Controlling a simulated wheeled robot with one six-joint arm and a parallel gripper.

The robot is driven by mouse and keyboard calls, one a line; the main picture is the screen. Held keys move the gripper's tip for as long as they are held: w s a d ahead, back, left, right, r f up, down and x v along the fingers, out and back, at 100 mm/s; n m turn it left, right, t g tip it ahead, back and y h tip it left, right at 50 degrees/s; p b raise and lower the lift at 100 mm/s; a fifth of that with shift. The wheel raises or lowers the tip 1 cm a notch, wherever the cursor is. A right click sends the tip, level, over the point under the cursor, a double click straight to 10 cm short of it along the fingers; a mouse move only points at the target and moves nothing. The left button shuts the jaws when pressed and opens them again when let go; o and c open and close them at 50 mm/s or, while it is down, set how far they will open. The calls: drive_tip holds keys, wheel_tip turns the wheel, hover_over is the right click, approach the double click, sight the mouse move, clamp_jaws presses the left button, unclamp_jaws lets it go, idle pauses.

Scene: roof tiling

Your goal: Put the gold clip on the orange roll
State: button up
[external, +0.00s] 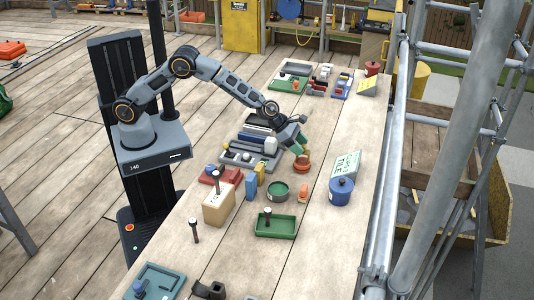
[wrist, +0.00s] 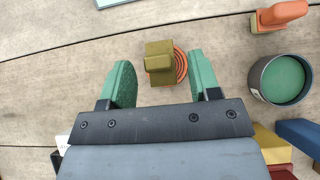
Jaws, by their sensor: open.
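In the wrist view the gold clip (wrist: 157,62) overlaps the left part of the orange roll (wrist: 181,68), whose ringed right side shows beside it. The clip looks to be resting on the roll, off-centre to the left. My gripper (wrist: 160,75) is open, with one green finger to the left of the clip and one to the right, a gap showing on both sides. In the external view my gripper (external: 298,146) is just above the orange roll (external: 302,166); I cannot make out the clip there.
A round green pot (external: 278,190) and a small orange object (external: 303,193) stand nearby. A grey tray (external: 250,158) lies left of my gripper.

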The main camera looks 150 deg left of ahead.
drive_tip(key=v, duration=1.1)
drive_tip(key=w+d+r+m+h, duration=0.2)
drive_tip(key=d+r+m, duration=0.1)
drive_tip(key=d+m, duration=0.65)
drive_tip(key=w+d+r+m+h, duration=0.25)
drive_tip(key=d+m, duration=0.35)
drive_tip(key=d, duration=0.6)
drive_tip(key=w+d+r+m+h, duration=0.1)
drive_tip(key=w+d+r+m, duration=0.15)
drive_tip(key=d+m, duration=0.65)
drive_tip(key=s+d+m+g, duration=0.2)
drive_tip(key=s+d+m, duration=1.3)
drive_tip(key=d+m, duration=0.3)
drive_tip(key=shift+s+f+m+h, duration=0.2)
drive_tip(key=shift+m+h, duration=0.25)
drive_tip(key=shift+m, duration=0.8)
